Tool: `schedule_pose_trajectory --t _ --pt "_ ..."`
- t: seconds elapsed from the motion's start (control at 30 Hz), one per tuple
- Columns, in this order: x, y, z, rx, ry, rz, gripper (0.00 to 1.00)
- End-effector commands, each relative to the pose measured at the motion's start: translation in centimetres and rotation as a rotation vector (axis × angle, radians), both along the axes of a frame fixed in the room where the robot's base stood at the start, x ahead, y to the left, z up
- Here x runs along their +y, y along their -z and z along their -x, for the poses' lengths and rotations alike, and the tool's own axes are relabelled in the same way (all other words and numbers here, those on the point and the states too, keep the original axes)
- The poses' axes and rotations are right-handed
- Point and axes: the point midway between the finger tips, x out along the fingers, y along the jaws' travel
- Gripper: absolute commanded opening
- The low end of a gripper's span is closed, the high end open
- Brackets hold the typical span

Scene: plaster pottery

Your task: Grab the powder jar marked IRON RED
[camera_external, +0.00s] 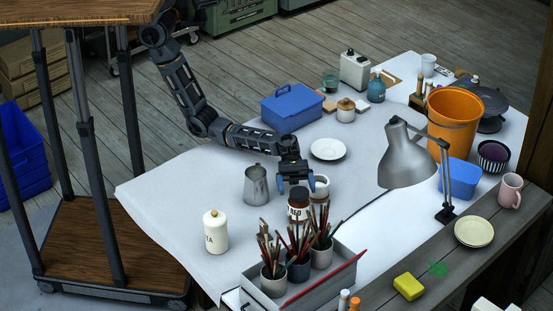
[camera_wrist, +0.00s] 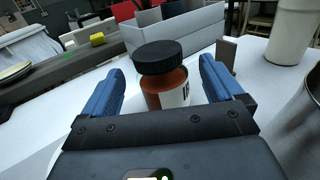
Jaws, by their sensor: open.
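A reddish-brown jar (camera_wrist: 166,84) with a ribbed black lid (camera_wrist: 157,57) stands upright on the white tabletop. Its white label shows part of a letter group beginning "I" in the wrist view; the rest is cut off from sight. In the external view the jar (camera_external: 297,211) stands just behind the brush pots, partly hidden by brushes. My gripper (camera_external: 296,184) is above and beside it, blue fingers spread. In the wrist view my gripper (camera_wrist: 161,68) is open, with the jar between and slightly beyond its fingers. No grip on the jar shows.
A grey tray (camera_external: 284,297) with pots of brushes stands close in front of the jar. A metal pitcher (camera_external: 256,186), a white lidded canister (camera_external: 215,232) and a pale jar (camera_external: 321,188) are nearby. A desk lamp (camera_external: 407,160) stands right. The table's left end is clear.

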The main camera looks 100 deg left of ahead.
Motion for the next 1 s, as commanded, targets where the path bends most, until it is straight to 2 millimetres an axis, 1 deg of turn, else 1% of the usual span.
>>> schedule_pose_trajectory --t 0.03,0.17,0.4,0.47,0.6,0.8,1.0 --pt "-0.7 -0.1 -0.1 0.000 0.003 0.000 0.94" --pt "-1.9 -0.2 -0.3 0.002 0.002 0.001 0.94" --pt "-5.1 -0.3 -1.1 0.003 0.002 0.002 0.94" --pt "-5.7 -0.3 -1.2 0.003 0.002 0.002 0.94" --pt "-6.4 -0.3 -1.5 0.003 -0.001 0.003 0.94" --pt "-6.4 -0.3 -1.5 0.003 -0.002 0.003 0.94" --pt "-6.4 -0.3 -1.4 0.004 -0.002 0.003 0.75"
